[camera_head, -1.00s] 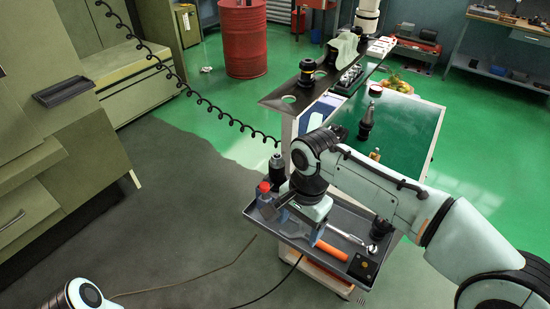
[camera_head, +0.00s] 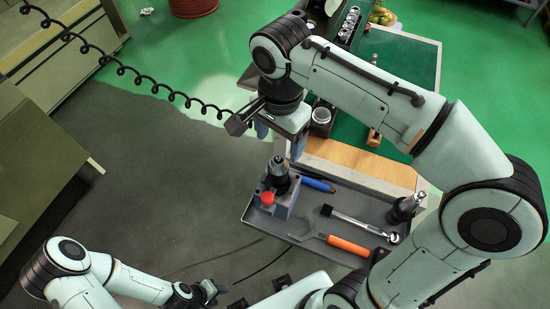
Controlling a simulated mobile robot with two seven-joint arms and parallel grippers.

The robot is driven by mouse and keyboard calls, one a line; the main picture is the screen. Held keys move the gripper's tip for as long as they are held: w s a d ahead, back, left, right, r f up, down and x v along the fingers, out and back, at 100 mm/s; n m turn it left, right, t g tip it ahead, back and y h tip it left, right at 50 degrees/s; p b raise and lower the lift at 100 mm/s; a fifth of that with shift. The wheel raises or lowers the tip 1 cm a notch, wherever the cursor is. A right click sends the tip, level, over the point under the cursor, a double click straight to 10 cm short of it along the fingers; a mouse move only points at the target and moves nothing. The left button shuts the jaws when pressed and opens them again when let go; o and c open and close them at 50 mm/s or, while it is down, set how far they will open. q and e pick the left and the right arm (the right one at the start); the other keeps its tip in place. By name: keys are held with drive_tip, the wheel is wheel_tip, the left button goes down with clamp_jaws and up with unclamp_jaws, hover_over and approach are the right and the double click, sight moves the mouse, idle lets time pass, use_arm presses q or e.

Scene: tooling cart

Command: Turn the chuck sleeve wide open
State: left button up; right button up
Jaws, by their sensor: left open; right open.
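What looks like the chuck, with a metallic nose and a dark sleeve (camera_head: 278,174), stands upright in a grey block (camera_head: 285,205) at the left end of the grey tray. A red cap (camera_head: 267,198) is on the block beside it. My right gripper (camera_head: 280,140) is above and behind the chuck in the picture, open and empty, with its bluish fingers apart and not visibly touching it. My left gripper (camera_head: 210,291) is low in the picture, left of the tray, open and empty. The jaws inside the chuck are too small to make out.
A green-topped cart (camera_head: 405,55) is behind. A coiled cable (camera_head: 140,80) hangs at left.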

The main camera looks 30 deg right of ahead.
sight(279, 163)
wheel_tip(279, 163, down, 10)
drive_tip(key=shift+f+b, duration=0.1)
drive_tip(key=shift+b, duration=0.75)
use_arm(q)
drive_tip(key=shift+s+f, duration=0.45)
drive_tip(key=shift+f, duration=0.25)
drive_tip(key=shift+s+f, duration=0.4)
drive_tip(key=shift+f, duration=0.25)
use_arm(e)
drive_tip(key=shift+f, duration=0.65)
drive_tip(key=c, duration=1)
